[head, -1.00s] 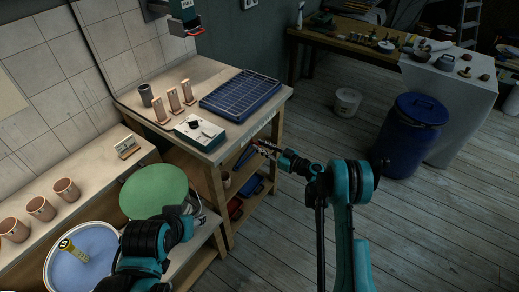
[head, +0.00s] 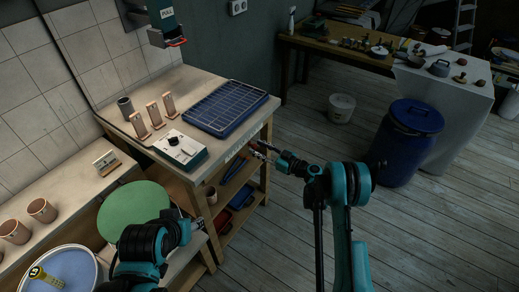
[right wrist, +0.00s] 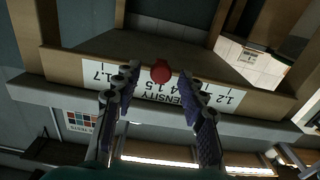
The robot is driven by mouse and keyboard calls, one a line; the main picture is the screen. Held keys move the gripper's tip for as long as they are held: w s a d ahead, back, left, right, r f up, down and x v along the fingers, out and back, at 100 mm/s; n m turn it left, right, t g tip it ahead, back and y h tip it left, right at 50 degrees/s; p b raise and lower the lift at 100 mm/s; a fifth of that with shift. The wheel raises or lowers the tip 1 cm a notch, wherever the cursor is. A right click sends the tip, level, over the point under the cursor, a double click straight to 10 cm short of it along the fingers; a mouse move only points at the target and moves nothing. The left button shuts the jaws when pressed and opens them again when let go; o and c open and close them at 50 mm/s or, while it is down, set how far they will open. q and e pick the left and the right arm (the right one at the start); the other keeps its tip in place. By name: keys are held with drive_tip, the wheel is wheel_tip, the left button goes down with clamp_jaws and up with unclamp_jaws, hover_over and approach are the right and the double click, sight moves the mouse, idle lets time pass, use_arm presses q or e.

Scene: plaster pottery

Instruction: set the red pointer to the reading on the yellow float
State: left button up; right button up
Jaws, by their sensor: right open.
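The red pointer (right wrist: 161,72) is a round red knob on a white density scale (right wrist: 92,72) along the bench front, in the right wrist view. It stands near the 1.4 and 1.5 marks. My right gripper (right wrist: 158,76) is open, with one fingertip on each side of the pointer; I cannot tell whether they touch it. In the head view my right gripper (head: 252,149) is at the bench's front edge. The yellow float (head: 44,278) leans in a blue-filled bucket (head: 96,262) at bottom left; its marking is too small to read surely. My left gripper (head: 192,226) is partly hidden.
A bench (head: 205,165) carries a blue grid tray (head: 230,108), a small meter box (head: 181,149) and upright test pieces. A green disc (head: 133,213) lies beside my left arm. A blue barrel (head: 408,145) stands on the right, with open floor before it.

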drive_tip(key=v, duration=1.2)
drive_tip(key=shift+r, duration=0.1)
drive_tip(key=s+a+r+m+g+h, duration=0.3)
drive_tip(key=s+r+m+h, duration=0.25)
drive_tip(key=s+r, duration=0.55)
drive_tip(key=s+d+r+m+h, duration=0.2)
drive_tip(key=s+d+h, duration=0.2)
drive_tip(key=s, duration=0.7)
drive_tip(key=s+d+r+m+h, duration=0.2)
drive_tip(key=s+d+m+h, duration=0.1)
drive_tip(key=s, duration=0.8)
drive_tip(key=shift+d+h, duration=0.65)
drive_tip(key=shift+h, duration=0.4)
